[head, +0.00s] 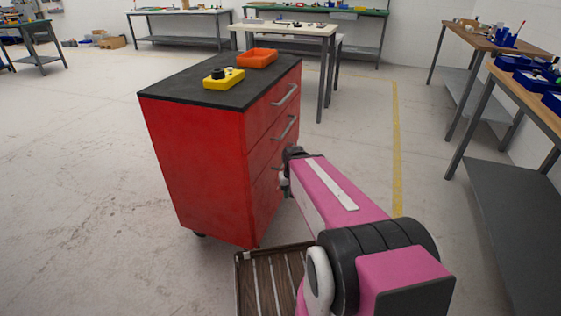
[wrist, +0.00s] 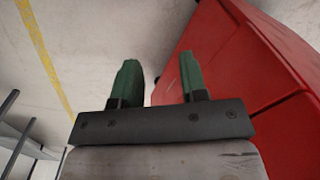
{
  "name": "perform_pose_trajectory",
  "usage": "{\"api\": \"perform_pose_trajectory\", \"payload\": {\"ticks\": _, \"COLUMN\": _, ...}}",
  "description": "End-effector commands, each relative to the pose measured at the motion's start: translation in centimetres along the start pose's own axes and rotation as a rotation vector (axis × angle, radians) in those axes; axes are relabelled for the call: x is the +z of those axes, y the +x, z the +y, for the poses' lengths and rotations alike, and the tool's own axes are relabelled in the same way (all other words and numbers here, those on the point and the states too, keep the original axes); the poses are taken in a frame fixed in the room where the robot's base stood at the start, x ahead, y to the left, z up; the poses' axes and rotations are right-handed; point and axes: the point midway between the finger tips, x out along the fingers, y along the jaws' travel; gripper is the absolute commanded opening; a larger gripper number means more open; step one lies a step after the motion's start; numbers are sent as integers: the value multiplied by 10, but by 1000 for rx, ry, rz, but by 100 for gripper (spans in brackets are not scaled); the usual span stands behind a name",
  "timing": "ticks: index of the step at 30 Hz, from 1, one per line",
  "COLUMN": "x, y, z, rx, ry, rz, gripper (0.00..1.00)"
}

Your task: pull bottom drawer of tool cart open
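The red tool cart (head: 195,160) stands upright left of my arm in the head view, its drawer fronts facing right. The top drawer handle (head: 285,94) and middle drawer handle (head: 286,128) show as grey bars.
A white table (head: 290,29) stands behind the cart. Workbenches (head: 510,48) line the right side. Floor with a yellow line (head: 397,150) is clear between.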

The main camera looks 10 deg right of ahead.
Motion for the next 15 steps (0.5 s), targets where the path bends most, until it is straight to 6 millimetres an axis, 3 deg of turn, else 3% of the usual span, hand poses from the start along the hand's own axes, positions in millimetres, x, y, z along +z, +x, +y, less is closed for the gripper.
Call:
{"api": "perform_pose_trajectory", "payload": {"ticks": 8, "x": -34, "y": 32, "z": -20, "rx": -290, "ry": 58, "rz": -10, "gripper": 39}}
{"api": "perform_pose_trajectory", "payload": {"ticks": 15, "x": -84, "y": 54, "z": -34, "rx": -671, "ry": 156, "rz": 48, "gripper": 39}}
